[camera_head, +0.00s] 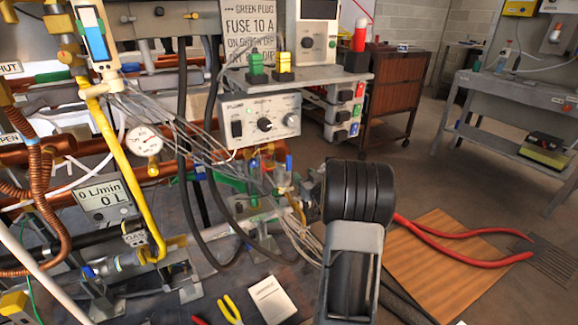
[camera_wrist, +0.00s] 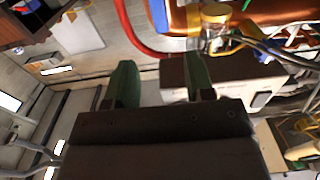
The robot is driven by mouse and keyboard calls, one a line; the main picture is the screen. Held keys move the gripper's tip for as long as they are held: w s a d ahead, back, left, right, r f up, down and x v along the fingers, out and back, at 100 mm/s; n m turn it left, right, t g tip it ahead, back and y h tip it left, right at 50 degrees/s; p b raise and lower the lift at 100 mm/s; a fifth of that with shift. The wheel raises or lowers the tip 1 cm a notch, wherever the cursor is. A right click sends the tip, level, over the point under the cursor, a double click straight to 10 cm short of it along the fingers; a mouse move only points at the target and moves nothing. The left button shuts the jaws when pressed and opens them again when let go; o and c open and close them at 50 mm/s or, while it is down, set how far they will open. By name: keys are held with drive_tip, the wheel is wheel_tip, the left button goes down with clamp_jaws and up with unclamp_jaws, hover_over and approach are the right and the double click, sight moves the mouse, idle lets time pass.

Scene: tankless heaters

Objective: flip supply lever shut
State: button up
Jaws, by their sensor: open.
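My gripper (camera_wrist: 162,80) shows in the wrist view as two green-tipped fingers, spread apart with nothing held between them. A blue handle (camera_wrist: 158,14) beside a brass fitting (camera_wrist: 215,14) lies beyond the fingertips at the top, apart from them. I cannot tell whether this blue handle is the supply lever. In the head view, SHUT (camera_head: 10,68) and OPEN (camera_head: 9,140) signs stand at the left edge by copper pipes. No lever there is clearly identifiable. My dark arm fills the lower middle of the head view, and I cannot make out the fingertips there.
A yellow pipe (camera_head: 125,180), a pressure gauge (camera_head: 145,140) and a flow meter (camera_head: 103,200) crowd the left. A control box (camera_head: 262,120) stands behind my arm.

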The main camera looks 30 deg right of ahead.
sight(290, 161)
drive_tip(key=w+b, duration=0.1)
drive_tip(key=w, duration=0.3)
drive_tip(key=w+d+b, duration=0.1)
drive_tip(key=w, duration=0.6)
drive_tip(key=shift+w+d+b, duration=0.25)
drive_tip(key=shift+w+b, duration=0.1)
drive_tip(key=shift+b, duration=0.05)
clamp_jaws()
